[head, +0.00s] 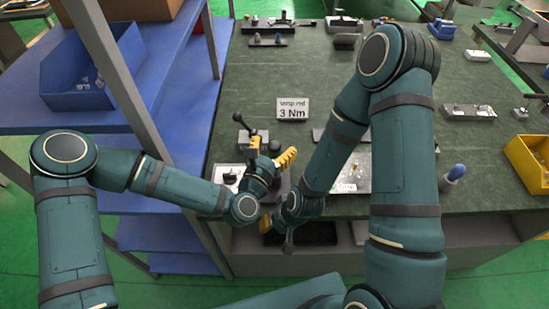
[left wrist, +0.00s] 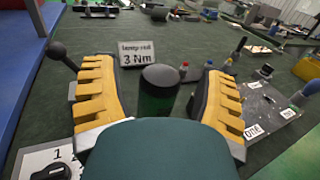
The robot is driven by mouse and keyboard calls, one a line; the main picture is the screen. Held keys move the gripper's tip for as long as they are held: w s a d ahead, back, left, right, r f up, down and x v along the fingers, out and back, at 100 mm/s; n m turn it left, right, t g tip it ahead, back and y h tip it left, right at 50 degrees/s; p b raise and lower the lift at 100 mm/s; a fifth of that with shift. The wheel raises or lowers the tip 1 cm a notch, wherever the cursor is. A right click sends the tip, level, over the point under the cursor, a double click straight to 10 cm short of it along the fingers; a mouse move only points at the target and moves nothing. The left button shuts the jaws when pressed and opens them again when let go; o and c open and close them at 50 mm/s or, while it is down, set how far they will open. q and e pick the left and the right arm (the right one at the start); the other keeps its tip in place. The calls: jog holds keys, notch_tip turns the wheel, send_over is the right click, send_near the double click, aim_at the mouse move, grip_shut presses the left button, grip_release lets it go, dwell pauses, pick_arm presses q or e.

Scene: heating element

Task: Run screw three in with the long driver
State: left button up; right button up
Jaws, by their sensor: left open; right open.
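My left gripper (head: 271,153) is open over the bench front. In the left wrist view its yellow fingers (left wrist: 160,98) stand wide apart on either side of a dark upright cylinder (left wrist: 160,85). I cannot tell whether this cylinder is a driver handle. My right gripper (head: 276,228) is open, lower, at the bench's front edge, partly hidden by the arms. A blue-handled tool (head: 453,175) stands on the right of the bench. A metal plate (head: 362,170) lies right of the grippers, partly behind my right arm; its label (left wrist: 253,131) reads "ONE". Screw three cannot be made out.
A sign (head: 293,108) reading "3 Nm" stands behind the grippers. A black-knobbed lever (head: 241,120) rises close to my left gripper. A white plate (left wrist: 48,165) marked "1" is at left. A yellow bin (head: 527,163) stands far right. The bench's middle behind the sign is clear.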

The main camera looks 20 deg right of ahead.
pick_arm(q)
jog(key=shift+r, duration=0.1)
grip_shut()
dwell(0.3)
